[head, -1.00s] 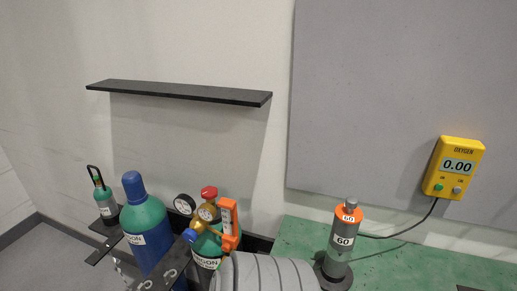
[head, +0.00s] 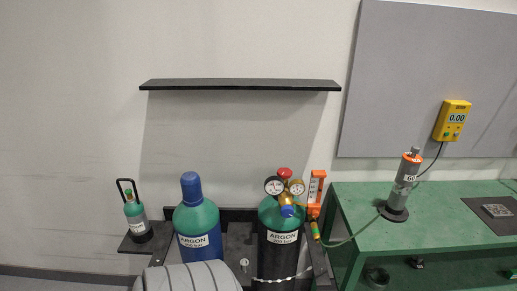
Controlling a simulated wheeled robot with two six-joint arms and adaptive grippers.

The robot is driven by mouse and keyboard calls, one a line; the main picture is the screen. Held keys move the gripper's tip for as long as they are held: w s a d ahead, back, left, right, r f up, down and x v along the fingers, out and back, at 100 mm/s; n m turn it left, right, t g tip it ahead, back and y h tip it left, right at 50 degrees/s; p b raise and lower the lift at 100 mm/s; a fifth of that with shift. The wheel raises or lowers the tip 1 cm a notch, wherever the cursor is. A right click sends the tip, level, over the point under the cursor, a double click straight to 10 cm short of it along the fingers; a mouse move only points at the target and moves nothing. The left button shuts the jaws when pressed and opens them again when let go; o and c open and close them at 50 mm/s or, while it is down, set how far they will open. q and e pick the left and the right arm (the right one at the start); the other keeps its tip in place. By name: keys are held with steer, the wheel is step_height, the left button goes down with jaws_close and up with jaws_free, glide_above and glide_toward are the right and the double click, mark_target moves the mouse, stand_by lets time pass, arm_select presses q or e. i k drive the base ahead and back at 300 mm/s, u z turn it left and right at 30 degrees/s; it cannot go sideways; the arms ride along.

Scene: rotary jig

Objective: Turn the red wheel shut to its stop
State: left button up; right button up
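The red wheel (head: 284,172) sits on top of the right-hand argon cylinder (head: 282,237), which has a green shoulder and a dark body. Just below the wheel are a dark-rimmed gauge (head: 274,186), a brass-coloured gauge (head: 297,187) and a blue knob (head: 287,211). An orange upright piece (head: 316,187) stands just right of them. How far the wheel is turned cannot be told. Neither gripper shows in the head view, and nothing is seen touching the wheel.
A blue-capped argon cylinder (head: 197,226) stands left, and a small cylinder (head: 136,217) farther left. A chain (head: 284,279) crosses the right-hand cylinder. A green bench (head: 360,197) at right bears a grey device (head: 405,180). A black shelf (head: 240,85) and yellow oxygen meter (head: 453,119) hang behind.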

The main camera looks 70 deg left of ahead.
mark_target(283, 172)
steer(key=u, duration=1.25)
